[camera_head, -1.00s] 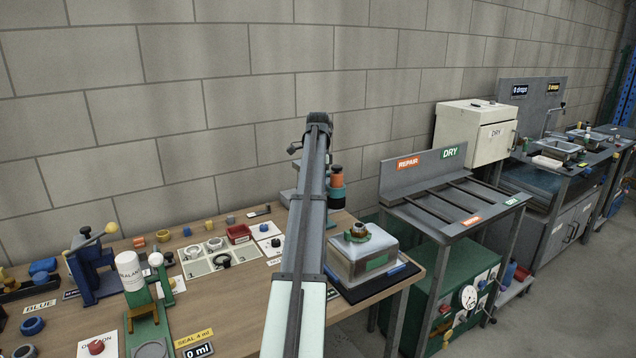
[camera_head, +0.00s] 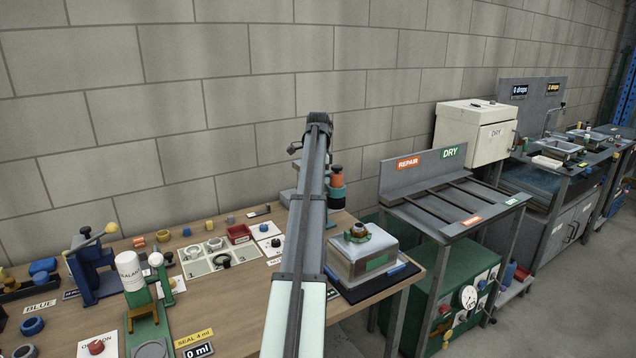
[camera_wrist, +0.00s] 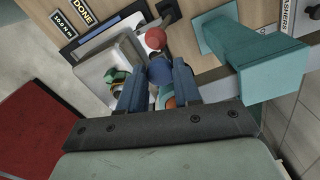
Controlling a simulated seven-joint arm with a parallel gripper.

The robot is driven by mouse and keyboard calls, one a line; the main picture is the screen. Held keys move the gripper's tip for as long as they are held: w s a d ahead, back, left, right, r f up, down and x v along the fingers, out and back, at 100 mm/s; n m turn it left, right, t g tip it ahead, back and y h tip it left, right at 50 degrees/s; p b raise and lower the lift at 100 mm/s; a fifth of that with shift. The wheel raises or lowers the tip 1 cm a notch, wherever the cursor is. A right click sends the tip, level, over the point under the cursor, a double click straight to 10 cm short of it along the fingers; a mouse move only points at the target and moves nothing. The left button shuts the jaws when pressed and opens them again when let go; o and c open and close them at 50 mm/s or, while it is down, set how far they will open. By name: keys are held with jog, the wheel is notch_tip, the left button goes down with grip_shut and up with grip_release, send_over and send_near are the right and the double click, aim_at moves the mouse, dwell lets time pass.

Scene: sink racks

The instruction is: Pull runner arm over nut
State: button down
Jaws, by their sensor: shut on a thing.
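My gripper (camera_wrist: 160,68) is shut on a dark blue rounded knob (camera_wrist: 160,72), which sits between its two blue fingertips. The knob appears to be part of the runner arm; its link is mostly hidden. An orange and teal cylindrical tool (camera_wrist: 167,97) shows between the fingers, and an orange and teal stack stands behind the grey block in the head view (camera_head: 337,181). The nut (camera_head: 358,230), brownish with a green surround, sits on the grey block (camera_head: 362,256). In the wrist view the nut (camera_wrist: 118,82) is left of the left finger. The head view hides my gripper behind my arm.
A large teal block-shaped part (camera_wrist: 240,50) stands to the right. The grey block rests on a dark mat near the bench's right end. A repair/dry rack (camera_head: 450,190) stands right of the bench.

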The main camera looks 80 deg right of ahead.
jog(key=shift+a, duration=0.1)
jog(key=s+a, duration=1)
jog(key=shift+s, duration=0.15)
jog(key=shift+a, duration=0.1)
jog(key=c, duration=0.8)
grip_release()
jog(key=shift+r, duration=0.1)
notch_tip(320, 180, up, 7)
jog(key=shift+r, duration=0.15)
